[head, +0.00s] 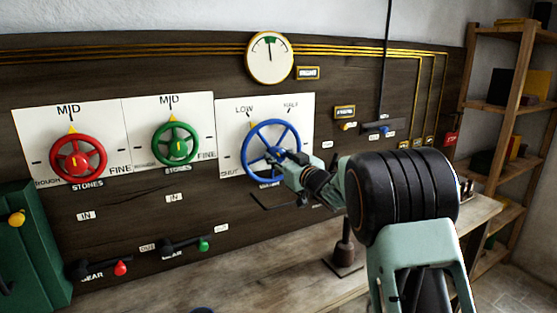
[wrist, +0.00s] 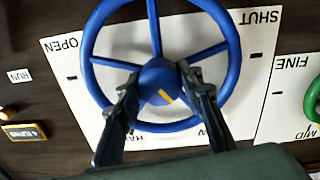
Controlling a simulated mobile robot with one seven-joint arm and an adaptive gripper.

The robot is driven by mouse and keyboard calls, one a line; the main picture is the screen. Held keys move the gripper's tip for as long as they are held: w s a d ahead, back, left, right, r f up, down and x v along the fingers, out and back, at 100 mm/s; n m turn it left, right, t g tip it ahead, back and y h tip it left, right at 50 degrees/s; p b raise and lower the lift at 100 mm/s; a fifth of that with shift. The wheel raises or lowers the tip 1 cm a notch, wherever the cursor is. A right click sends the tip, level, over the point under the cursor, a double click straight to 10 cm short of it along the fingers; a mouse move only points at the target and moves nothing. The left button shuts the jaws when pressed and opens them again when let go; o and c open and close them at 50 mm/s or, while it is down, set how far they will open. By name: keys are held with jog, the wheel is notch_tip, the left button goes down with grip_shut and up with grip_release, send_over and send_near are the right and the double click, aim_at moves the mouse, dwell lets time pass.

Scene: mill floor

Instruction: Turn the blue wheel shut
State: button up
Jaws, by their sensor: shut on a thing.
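The blue wheel (head: 247,152) is mounted on a white plate marked SHUT, LOW and HALF. A yellow pointer shows at its upper left rim, near LOW. In the wrist view the blue wheel (wrist: 232,72) appears upside down, with SHUT at upper right and OPEN at upper left. A yellow stripe on its hub points to the lower right there. My gripper (head: 285,160) reaches the wheel from the right. In the wrist view my gripper (wrist: 158,75) has one finger on each side of the hub, shut on it. The fingers hide part of the lower rim and lettering.
A red wheel (head: 62,146) and a green wheel (head: 158,144) are on plates to the left. A round gauge (head: 269,58) hangs above. Levers with a red knob (head: 120,268) and a green knob (head: 204,245) sit low on the panel. A wooden bench (head: 290,268) runs below; shelves (head: 490,105) stand right.

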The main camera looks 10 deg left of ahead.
jog(key=n+b, duration=0.2)
jog(key=shift+f+b, duration=0.3)
jog(key=shift+b, duration=0.05)
jog(key=n+b, duration=0.3)
jog(key=shift+n, duration=0.4)
jog(key=n+b, duration=0.4)
jog(key=n, duration=0.1)
jog(key=shift+r, duration=0.2)
jog(key=shift+n, duration=0.3)
jog(key=o, duration=1.2)
jog(key=shift+c, duration=0.2)
jog(key=v, duration=1.2)
